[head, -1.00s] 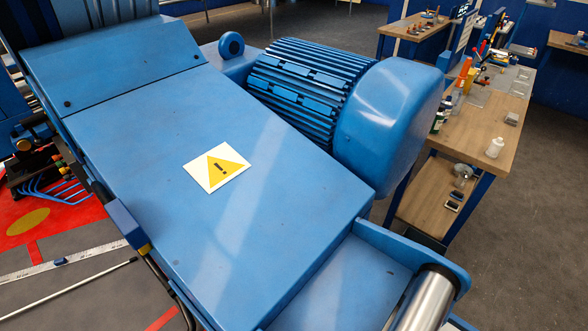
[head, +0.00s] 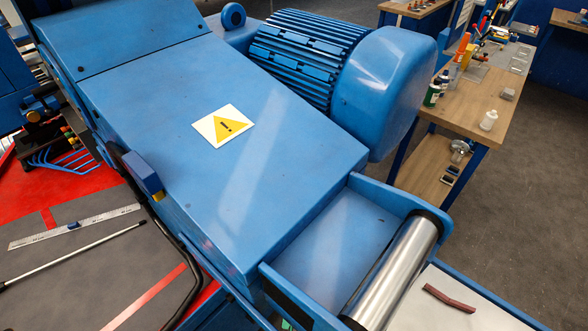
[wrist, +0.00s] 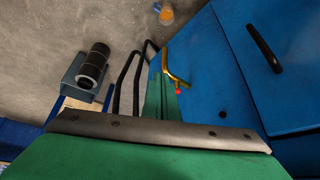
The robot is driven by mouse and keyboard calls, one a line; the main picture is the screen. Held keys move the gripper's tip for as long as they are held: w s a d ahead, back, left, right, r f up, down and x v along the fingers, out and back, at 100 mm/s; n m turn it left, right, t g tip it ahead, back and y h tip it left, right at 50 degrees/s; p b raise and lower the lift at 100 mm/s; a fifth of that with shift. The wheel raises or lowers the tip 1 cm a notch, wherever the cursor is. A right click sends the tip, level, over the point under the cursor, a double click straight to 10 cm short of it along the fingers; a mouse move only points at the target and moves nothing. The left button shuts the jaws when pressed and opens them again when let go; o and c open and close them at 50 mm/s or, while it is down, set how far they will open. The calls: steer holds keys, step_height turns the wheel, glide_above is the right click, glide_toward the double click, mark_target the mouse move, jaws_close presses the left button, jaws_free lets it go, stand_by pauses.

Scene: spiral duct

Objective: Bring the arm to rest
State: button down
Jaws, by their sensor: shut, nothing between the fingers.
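Neither my gripper nor any part of my arm that I can make out shows in the head view or the wrist view, so its fingers cannot be seen. The head view is filled by a large blue machine (head: 290,190) with a yellow warning label (head: 223,125). The wrist view looks closely at a green surface (wrist: 150,160) edged by a dark strip with screws (wrist: 160,133). Blue panels (wrist: 225,85) stand at the right of that view.
A ribbed blue motor (head: 300,55) sits on the machine, and a steel roller (head: 395,270) is at its near end. A wooden workbench (head: 470,115) with bottles and tools stands at right. A dark cylinder on a bracket (wrist: 95,65) shows in the wrist view. Grey floor (head: 530,200) is open at right.

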steer(key=s+a+r+n+t, duration=0.1)
steer(key=s+a+r+t, duration=0.1)
steer(key=s+r+t, duration=0.3)
steer(key=s+a+r, duration=0.2)
steer(key=s+r, duration=0.1)
steer(key=s, duration=0.4)
steer(key=s+r+t, duration=0.2)
steer(key=s+r, duration=0.2)
steer(key=r, duration=0.4)
steer(key=s+r+n+t, duration=0.1)
steer(key=s+r+t, duration=0.1)
steer(key=s+r, duration=0.3)
step_height(320, 180, up, 4)
steer(key=shift+a+f+t+y, duration=0.15)
steer(key=shift+f+t+y, duration=0.15)
steer(key=shift+y, duration=0.1)
